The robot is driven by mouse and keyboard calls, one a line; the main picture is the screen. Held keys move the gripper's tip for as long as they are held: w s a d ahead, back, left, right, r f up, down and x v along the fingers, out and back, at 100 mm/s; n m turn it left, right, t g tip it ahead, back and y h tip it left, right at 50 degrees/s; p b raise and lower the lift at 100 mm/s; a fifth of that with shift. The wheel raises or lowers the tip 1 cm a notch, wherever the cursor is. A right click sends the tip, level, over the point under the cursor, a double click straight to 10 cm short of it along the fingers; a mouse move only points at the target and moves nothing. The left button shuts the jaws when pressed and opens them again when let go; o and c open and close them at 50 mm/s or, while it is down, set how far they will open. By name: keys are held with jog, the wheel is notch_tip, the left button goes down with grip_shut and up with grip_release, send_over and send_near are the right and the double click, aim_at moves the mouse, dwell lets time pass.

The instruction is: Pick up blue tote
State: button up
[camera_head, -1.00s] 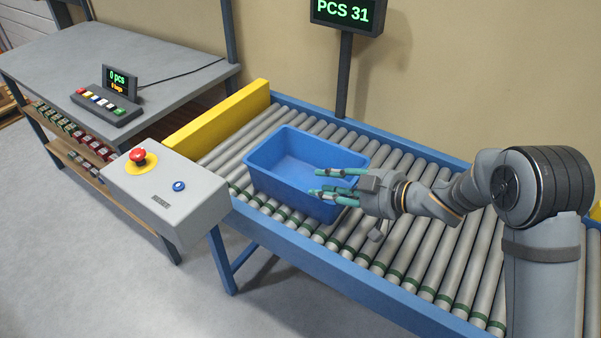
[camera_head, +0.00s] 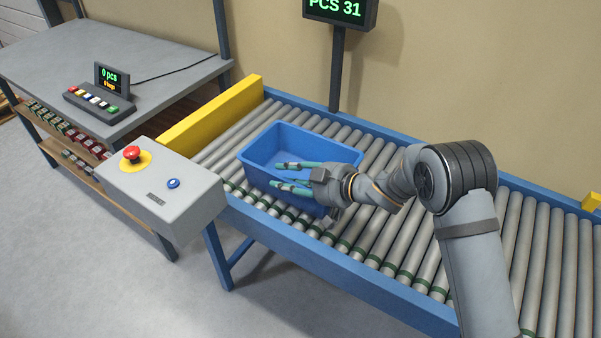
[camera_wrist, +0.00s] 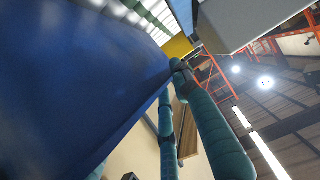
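The blue tote (camera_head: 265,143) sits on the roller conveyor, upright, its open top facing up and its inside appearing empty. My gripper (camera_head: 278,174) has teal fingers and reaches across the tote's right part from the right. Its fingers are spread apart, one higher over the tote's opening and one lower near the front wall. In the wrist view the tote's blue surface (camera_wrist: 70,80) fills the left side, with two teal fingers (camera_wrist: 188,95) beside it. Whether any finger touches the tote is unclear.
The conveyor (camera_head: 400,240) has blue side rails and a yellow end stop (camera_head: 215,112). A grey control box with a red button (camera_head: 131,153) stands at the front left. A display post (camera_head: 337,75) rises behind.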

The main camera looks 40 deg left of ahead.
grip_shut()
jog(key=shift+r, duration=0.1)
dwell(1.0)
